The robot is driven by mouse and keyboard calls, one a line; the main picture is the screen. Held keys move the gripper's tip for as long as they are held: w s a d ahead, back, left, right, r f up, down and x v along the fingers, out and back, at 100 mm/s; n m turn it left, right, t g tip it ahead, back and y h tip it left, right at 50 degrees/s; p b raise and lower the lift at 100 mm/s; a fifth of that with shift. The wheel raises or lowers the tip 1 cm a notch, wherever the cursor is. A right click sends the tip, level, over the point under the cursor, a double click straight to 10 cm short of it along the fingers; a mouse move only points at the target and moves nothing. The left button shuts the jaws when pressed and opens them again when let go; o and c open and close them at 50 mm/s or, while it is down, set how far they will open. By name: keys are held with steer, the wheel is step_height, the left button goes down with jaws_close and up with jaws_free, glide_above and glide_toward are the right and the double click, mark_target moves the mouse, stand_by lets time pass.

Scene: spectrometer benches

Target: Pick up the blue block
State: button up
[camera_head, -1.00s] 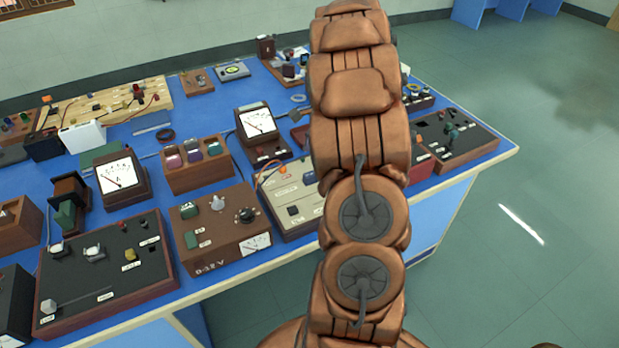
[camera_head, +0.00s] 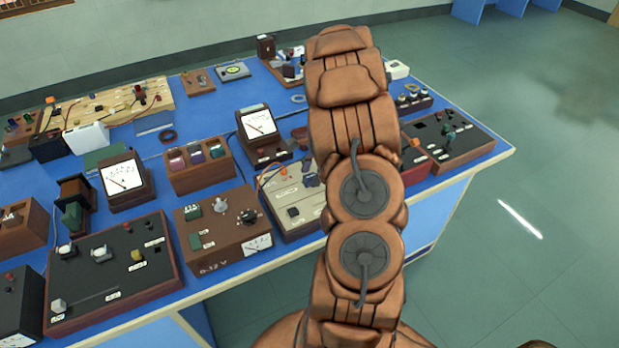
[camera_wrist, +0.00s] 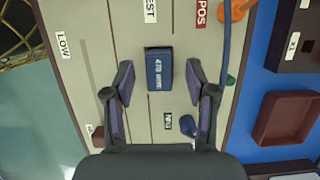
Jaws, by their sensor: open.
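The blue block (camera_wrist: 159,75), dark blue with white lettering on top, sits on a beige panel (camera_wrist: 85,40) in the wrist view. My gripper (camera_wrist: 160,84) is open, with one dark finger to the left of the block and one to the right. Clear gaps show between the block and both fingers, and nothing is held.
A blue cable and an orange knob (camera_wrist: 234,8) are near the block at the right. A reddish-brown tray (camera_wrist: 286,118) lies further right. In the head view, meters and boxes such as the brown power box (camera_head: 217,228) crowd the blue bench (camera_head: 222,285).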

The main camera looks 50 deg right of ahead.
mark_target(307, 177)
steer(key=shift+a+f, duration=0.1)
steer(key=shift+f, duration=0.05)
jaws_close()
stand_by(0.4)
steer(key=shift+r+b, duration=0.7)
steer(key=shift+r, duration=0.2)
steer(key=shift+r+b, duration=0.4)
steer(key=shift+r, duration=0.45)
steer(key=s+a+b, duration=0.1)
steer(key=a, duration=0.4)
steer(key=s+a+r+b, duration=0.1)
steer(key=s+a+b, duration=0.1)
steer(key=a, duration=0.2)
steer(key=s+a+b, duration=0.1)
steer(key=s+a, duration=0.1)
steer(key=a, duration=0.3)
steer(key=shift+a+r, duration=0.2)
steer(key=shift+a, duration=0.15)
steer(key=shift+a+r, duration=0.2)
steer(key=shift+r, duration=0.05)
steer(key=shift+r+p, duration=0.85)
steer(key=shift+r, duration=0.45)
